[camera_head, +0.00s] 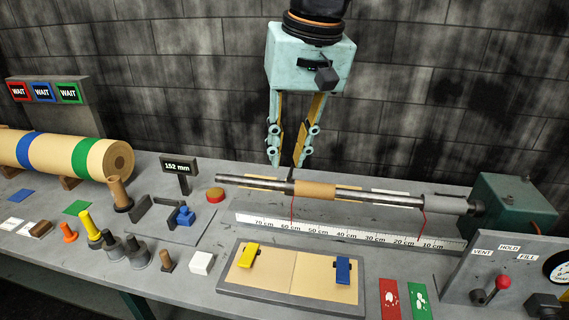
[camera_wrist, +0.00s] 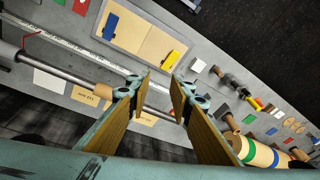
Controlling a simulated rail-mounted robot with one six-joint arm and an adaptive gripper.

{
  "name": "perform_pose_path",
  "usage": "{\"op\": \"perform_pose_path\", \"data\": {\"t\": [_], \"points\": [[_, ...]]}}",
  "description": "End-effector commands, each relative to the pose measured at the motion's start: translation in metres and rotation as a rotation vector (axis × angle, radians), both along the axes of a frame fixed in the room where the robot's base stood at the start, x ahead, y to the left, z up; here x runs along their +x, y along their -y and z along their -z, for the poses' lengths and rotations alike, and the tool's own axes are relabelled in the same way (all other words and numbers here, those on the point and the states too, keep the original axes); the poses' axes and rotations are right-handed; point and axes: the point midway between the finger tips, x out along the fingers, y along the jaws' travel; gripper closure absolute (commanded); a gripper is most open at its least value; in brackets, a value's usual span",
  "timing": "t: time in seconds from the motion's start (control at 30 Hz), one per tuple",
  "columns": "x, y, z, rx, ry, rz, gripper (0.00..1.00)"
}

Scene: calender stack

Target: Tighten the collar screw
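My gripper (camera_head: 289,162) points down above the horizontal steel shaft (camera_head: 245,182). Its two fingers are apart, with nothing held between them; the gap also shows in the wrist view (camera_wrist: 159,82). In the head view a small dark upright piece (camera_head: 291,175) stands on the shaft just below the fingertips, at the left end of a tan sleeve (camera_head: 316,191). It may be the collar screw, but it is too small to tell. A red line hangs from the shaft there. In the wrist view the shaft (camera_wrist: 62,73) runs behind the left finger, partly hidden.
A white scale (camera_head: 345,230) lies in front of the shaft. A green housing (camera_head: 512,203) holds its right end. A tray (camera_head: 290,307) with yellow and blue clips is in front.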

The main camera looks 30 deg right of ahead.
Motion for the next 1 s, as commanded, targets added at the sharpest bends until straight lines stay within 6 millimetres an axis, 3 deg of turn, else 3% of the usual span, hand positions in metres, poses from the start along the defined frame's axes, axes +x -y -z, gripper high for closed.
{"op": "perform_pose_path", "data": {"t": [0.47,1.0], "points": [[0.079,0.038,0.007,0.047,-0.044,0.101,0.80],[0.159,0.090,0.035,0.101,-0.089,0.214,0.80]]}}
